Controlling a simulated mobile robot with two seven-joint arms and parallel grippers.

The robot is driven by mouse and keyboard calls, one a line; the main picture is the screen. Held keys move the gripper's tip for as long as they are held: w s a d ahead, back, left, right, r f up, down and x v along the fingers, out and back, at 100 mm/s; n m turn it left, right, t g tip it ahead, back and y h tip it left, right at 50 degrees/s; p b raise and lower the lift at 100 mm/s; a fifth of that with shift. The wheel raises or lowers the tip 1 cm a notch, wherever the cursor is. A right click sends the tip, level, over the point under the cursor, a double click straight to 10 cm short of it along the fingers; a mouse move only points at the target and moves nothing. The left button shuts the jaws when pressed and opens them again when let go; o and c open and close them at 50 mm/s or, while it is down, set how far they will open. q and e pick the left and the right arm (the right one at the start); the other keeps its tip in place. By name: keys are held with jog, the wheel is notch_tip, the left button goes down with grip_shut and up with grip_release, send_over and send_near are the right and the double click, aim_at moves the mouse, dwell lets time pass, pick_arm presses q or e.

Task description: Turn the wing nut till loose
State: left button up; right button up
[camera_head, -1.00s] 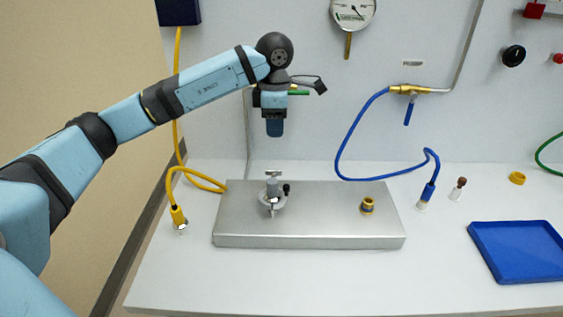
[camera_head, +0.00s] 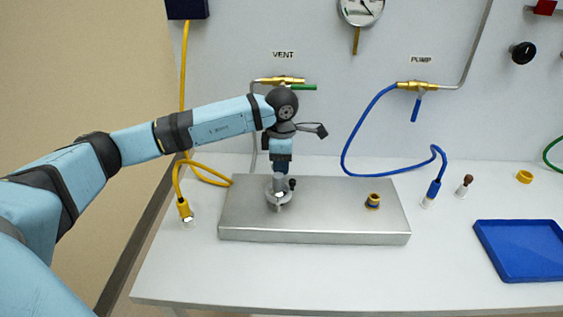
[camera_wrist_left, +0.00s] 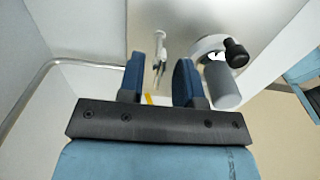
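A grey upright fitting with a clamp ring (camera_head: 270,195) and a small black knob (camera_head: 292,184) stands on the left half of the steel block (camera_head: 330,222). My left gripper (camera_head: 280,174) points down at the top of this fitting and hides part of it. In the left wrist view the two blue fingers (camera_wrist_left: 160,80) are apart. A slim silver piece (camera_wrist_left: 159,48), which looks like the wing nut, shows in the gap between them. I cannot tell whether the fingers touch it. The grey cylinder (camera_wrist_left: 221,86) is beside the right finger. My right gripper is not in view.
A brass fitting (camera_head: 373,201) sits on the block's right half. A yellow hose (camera_head: 178,180) is left of the block, and a blue hose (camera_head: 345,150) is behind it. A blue tray (camera_head: 520,250) lies at right. The table front is clear.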

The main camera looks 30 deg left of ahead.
pick_arm(q)
jog(key=shift+c, duration=0.2)
grip_shut()
